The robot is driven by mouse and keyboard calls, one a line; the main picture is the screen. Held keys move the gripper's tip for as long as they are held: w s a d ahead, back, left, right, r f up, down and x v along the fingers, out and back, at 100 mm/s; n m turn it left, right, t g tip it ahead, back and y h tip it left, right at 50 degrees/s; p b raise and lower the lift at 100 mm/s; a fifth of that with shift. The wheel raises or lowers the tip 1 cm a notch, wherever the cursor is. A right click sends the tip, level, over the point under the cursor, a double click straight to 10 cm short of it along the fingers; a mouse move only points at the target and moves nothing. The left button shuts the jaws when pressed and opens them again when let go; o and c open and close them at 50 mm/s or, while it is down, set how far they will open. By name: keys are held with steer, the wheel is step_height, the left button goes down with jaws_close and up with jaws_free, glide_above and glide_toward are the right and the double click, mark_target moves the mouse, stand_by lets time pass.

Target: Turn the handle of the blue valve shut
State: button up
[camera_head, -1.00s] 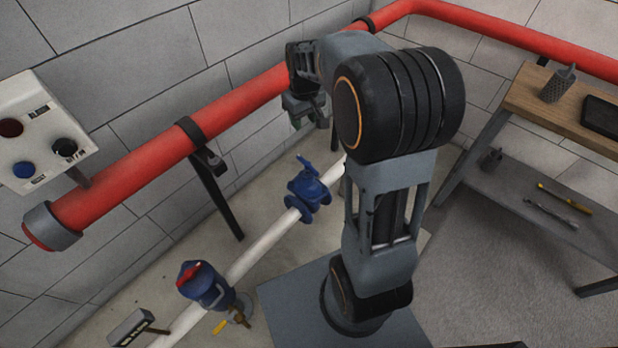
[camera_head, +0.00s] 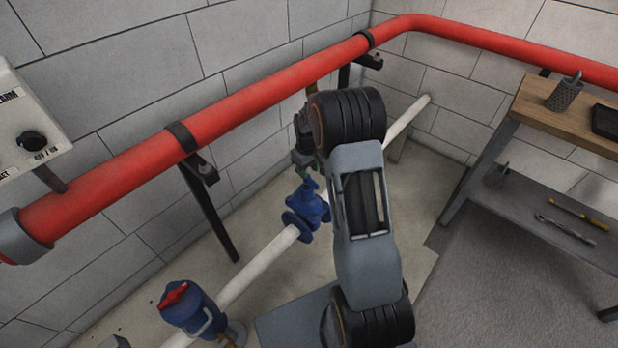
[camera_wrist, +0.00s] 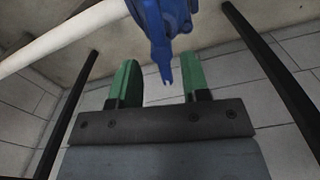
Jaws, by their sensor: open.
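The blue valve (camera_head: 308,212) sits on the white pipe, left of my arm in the head view. Its blue handle (camera_head: 309,184) sticks up from the top of the body. In the wrist view the valve body (camera_wrist: 165,12) is at the top edge, and the handle (camera_wrist: 162,62) points down the picture between the two green fingers. My gripper (camera_wrist: 160,74) is open, one finger on each side of the handle, with a visible gap to both. In the head view my gripper (camera_head: 304,160) is just above the handle, partly hidden by my wrist.
A white pipe (camera_head: 258,267) runs low along the wall. A blue fitting with a red top (camera_head: 190,308) stands at the near left. A thick red pipe (camera_head: 260,98) on black brackets runs above. A workbench (camera_head: 545,108) with tools stands at the right, with clear floor before it.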

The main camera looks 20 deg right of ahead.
mark_target(309, 177)
steer(key=shift+f, duration=1.8)
steer(key=shift+c, duration=0.4)
jaws_close()
steer(key=shift+d, duration=0.1)
